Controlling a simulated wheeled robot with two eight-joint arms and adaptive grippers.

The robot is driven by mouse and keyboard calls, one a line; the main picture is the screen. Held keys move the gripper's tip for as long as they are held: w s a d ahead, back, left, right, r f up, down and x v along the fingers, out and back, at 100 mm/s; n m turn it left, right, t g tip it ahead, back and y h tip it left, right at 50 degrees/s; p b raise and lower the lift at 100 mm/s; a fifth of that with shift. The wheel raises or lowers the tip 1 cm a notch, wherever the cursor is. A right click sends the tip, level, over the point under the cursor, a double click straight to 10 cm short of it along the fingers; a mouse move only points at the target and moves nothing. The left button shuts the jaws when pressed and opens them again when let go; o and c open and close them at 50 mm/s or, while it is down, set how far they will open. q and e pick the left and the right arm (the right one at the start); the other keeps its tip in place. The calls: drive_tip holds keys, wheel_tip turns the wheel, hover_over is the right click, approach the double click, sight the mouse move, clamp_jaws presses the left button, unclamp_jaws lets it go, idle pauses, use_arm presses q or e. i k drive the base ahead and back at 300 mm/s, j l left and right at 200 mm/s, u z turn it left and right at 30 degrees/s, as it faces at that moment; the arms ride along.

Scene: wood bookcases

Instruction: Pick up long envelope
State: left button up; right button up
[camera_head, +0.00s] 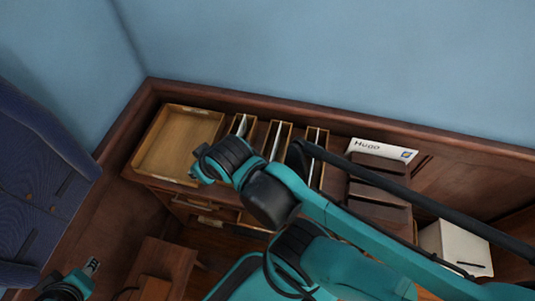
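A long white envelope (380,150) marked "Hugo", with a small blue mark at its right end, stands in the back of a dark wood letter rack on the desk, right of centre. Its lower part is hidden by the rack. My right arm comes in from the lower right and crosses in front of the desk. My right gripper (202,167) is left of the envelope, well apart from it, near the open tray. Its fingers are too small and turned to tell open from shut. Part of my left arm's end (68,286) shows at the bottom left; its fingers are not clear.
An empty wood tray (178,144) sits at the desk's left end. Narrow upright wooden holders (279,140) stand between tray and rack. A white box (456,246) is at the right. A raised edge backs the desk.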

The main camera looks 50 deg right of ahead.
sight(359, 145)
drive_tip(key=k+l+z, duration=0.15)
drive_tip(key=k, duration=0.45)
drive_tip(key=k+l+z, duration=0.15)
drive_tip(key=k+l, duration=0.2)
drive_tip(key=k, duration=0.25)
drive_tip(key=k+l+z, duration=0.15)
drive_tip(key=k+l, duration=0.2)
drive_tip(key=k, duration=0.2)
drive_tip(key=k+l+z, duration=0.15)
drive_tip(key=k+l, duration=0.3)
drive_tip(key=k, duration=0.1)
